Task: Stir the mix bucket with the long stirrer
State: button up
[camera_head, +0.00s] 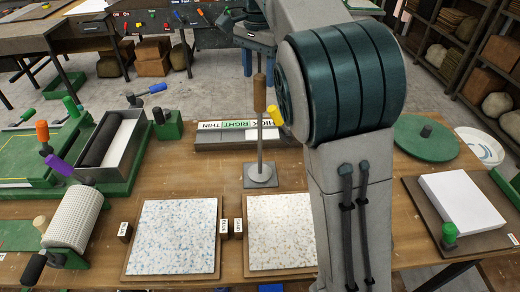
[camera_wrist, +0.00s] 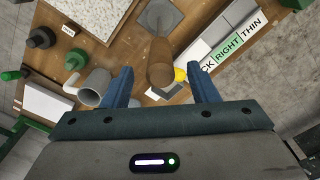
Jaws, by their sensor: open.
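The long stirrer (camera_head: 260,92) stands upright on the table with its brown handle at the top. Its thin grey rod runs down to a grey stand (camera_head: 262,172). In the wrist view I look down on the end of its brown handle (camera_wrist: 160,74), which shows between the fingertips of my gripper (camera_wrist: 163,80). My gripper is open, and the fingers look apart from the handle. A grey mug-shaped vessel (camera_wrist: 92,88) shows beside the left finger; I cannot tell if it is the mix bucket. My arm hides part of the table in the head view.
A yellow knob (camera_head: 274,115) is close to the stirrer. A THIN/RIGHT/THICK board (camera_head: 235,138) lies behind the stand. Two speckled sheets (camera_head: 173,236) lie in front. A green disc (camera_head: 425,138) and a white block (camera_head: 460,202) are at right; a roller tray (camera_head: 126,158) is at left.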

aim_at(260, 89)
jog(key=shift+w+d+f+p, duration=0.15)
jog(key=shift+f+p, duration=0.3)
jog(key=shift+f, duration=2.3)
grip_shut()
